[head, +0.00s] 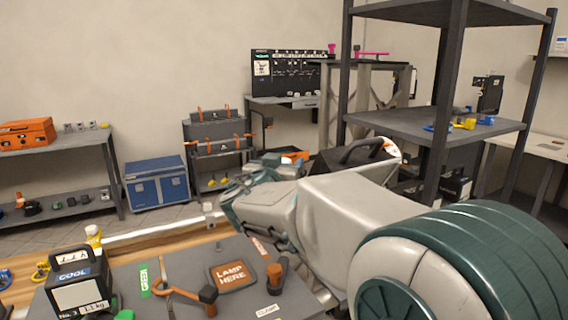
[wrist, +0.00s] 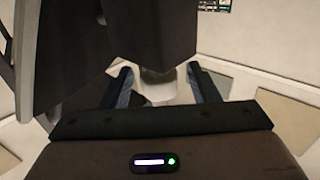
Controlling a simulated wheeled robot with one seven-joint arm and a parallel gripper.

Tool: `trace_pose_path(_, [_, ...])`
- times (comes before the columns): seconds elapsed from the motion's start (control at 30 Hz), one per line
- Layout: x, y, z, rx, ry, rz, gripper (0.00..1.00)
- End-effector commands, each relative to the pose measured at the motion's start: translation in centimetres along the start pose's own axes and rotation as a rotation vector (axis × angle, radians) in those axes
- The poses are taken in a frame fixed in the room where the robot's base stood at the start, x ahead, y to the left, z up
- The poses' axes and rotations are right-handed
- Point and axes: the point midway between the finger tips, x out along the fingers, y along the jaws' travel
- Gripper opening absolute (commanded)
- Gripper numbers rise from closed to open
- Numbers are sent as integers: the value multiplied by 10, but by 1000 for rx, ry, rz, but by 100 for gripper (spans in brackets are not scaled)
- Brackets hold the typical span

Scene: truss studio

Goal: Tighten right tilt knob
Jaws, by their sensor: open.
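I cannot make out the right tilt knob for certain in either view. In the wrist view my gripper (wrist: 160,83) is open, with its two dark blue fingers apart. A pale grey rounded thing (wrist: 158,92) shows between the fingers; I cannot tell what it is or whether it is touched. A large dark panel (wrist: 100,50) hangs close over the left finger. In the head view a black housing with a pale, orange-marked end (head: 350,162) stands behind my arm, which hides its lower part.
A grey-topped bench (head: 205,262) in front holds a black "COOL" box (head: 78,283), an orange-handled tool (head: 190,295) and a "LAMP HERE" plate (head: 231,275). A tall dark shelf rack (head: 437,125) stands at right. A blue cabinet (head: 157,183) stands at left.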

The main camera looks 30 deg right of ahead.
Motion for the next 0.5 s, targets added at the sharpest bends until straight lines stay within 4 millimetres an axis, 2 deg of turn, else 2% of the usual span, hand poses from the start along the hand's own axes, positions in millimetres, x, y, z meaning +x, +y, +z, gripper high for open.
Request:
trace_pose_path(0.07, [0,0,0,0,0,0,52])
trace_pose_path(0.2, [0,0,0,0,0,0,13])
trace_pose_path(0.5, [0,0,2,2,1,12,11])
